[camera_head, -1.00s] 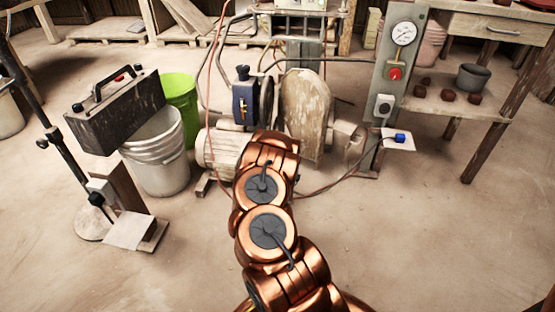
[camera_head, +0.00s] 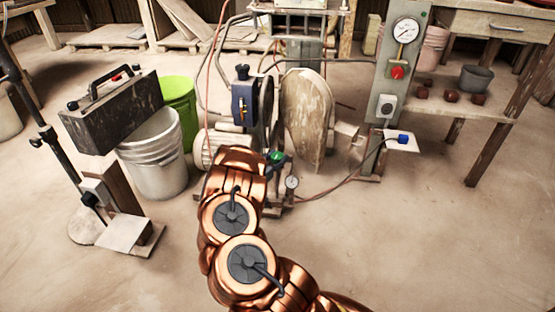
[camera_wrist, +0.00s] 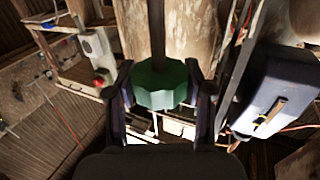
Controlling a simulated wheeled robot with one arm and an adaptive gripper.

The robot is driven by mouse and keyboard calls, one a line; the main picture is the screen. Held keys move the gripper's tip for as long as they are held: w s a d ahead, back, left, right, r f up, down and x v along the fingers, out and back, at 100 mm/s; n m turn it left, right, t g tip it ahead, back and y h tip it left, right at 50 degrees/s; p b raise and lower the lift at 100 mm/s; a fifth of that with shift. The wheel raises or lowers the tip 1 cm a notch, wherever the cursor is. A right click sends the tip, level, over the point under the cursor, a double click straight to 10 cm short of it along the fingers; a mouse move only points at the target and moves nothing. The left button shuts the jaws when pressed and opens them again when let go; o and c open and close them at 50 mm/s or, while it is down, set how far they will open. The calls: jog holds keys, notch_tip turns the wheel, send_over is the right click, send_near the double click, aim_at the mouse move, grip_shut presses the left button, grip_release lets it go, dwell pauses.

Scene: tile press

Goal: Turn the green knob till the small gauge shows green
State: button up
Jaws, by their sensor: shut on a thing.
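The green knob (camera_wrist: 160,86) sits between the two dark fingers of my gripper (camera_wrist: 159,80) in the wrist view, and the gripper is shut on it. In the head view the green knob (camera_head: 276,157) shows just right of my wrist, low in front of the press machine. The small gauge (camera_head: 292,182) is a round white dial just below and right of the knob. It is too small to read its needle or colour. My arm covers part of the machine's base in the head view.
A large gauge (camera_head: 405,30) and a red button (camera_head: 397,73) are on the grey post at right. A white bucket (camera_head: 154,165) and a green bucket (camera_head: 180,100) stand at left. A cable runs along the floor right of the gauge. The front right floor is clear.

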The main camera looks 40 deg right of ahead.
jog(key=shift+w+a+r, duration=0.1)
jog(key=shift+w+a, duration=0.05)
jog(key=shift+w, duration=0.1)
jog(key=o, duration=0.9)
jog(key=shift+o, duration=1.4)
jog(key=shift+s, duration=0.1)
jog(key=shift+r, duration=0.1)
jog(key=shift+r, duration=4.9)
